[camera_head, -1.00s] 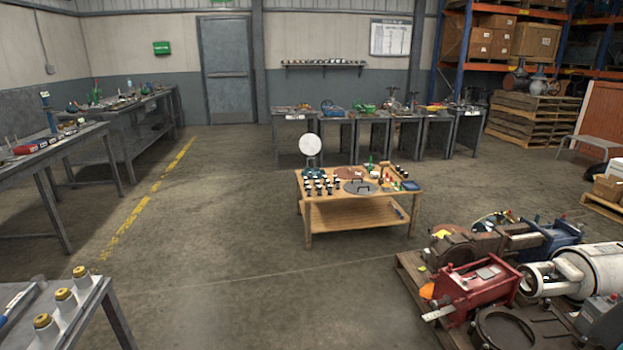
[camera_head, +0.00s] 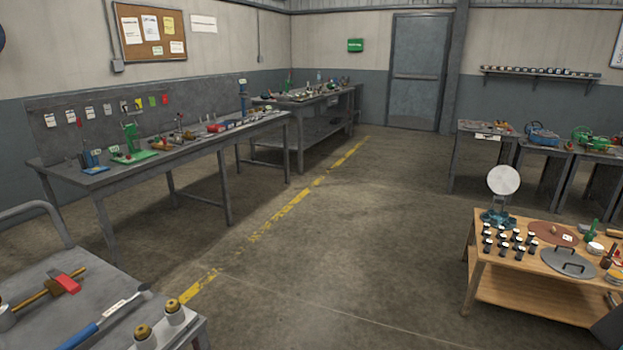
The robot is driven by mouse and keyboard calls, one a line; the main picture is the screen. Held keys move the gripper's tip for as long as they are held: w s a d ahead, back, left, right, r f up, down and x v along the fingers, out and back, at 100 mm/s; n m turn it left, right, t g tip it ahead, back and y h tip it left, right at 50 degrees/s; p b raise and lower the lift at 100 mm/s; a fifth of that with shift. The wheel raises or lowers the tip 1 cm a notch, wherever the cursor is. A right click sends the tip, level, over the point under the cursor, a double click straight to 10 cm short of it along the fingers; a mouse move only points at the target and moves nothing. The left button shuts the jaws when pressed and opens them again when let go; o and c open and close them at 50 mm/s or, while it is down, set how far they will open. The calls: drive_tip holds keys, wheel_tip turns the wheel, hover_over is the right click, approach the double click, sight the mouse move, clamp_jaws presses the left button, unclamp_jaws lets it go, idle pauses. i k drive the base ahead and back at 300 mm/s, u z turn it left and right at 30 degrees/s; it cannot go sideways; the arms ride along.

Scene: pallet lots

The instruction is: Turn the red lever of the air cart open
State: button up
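I cannot make out an air cart or its red lever for certain in this view. A grey cart or bench top (camera_head: 45,290) with a tubular handle (camera_head: 35,212) is cut off at the lower left. On it lie a hammer with a red part on its head (camera_head: 64,283), a blue-handled tool (camera_head: 108,318) and brass-topped pieces (camera_head: 174,312). No red lever shows on it. My gripper is not in view.
A long grey workbench (camera_head: 255,128) with small tools stands along the left wall. A low wooden table (camera_head: 530,292) with black-and-white pieces and a round plate stands at the right. Open concrete floor (camera_head: 345,260) with a yellow line (camera_head: 290,207) lies between them.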

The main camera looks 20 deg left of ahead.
sight(67, 283)
drive_tip(key=u, duration=1.05)
drive_tip(key=i, duration=0.95)
drive_tip(key=u, duration=1.3)
drive_tip(key=i, duration=0.25)
drive_tip(key=u, duration=0.05)
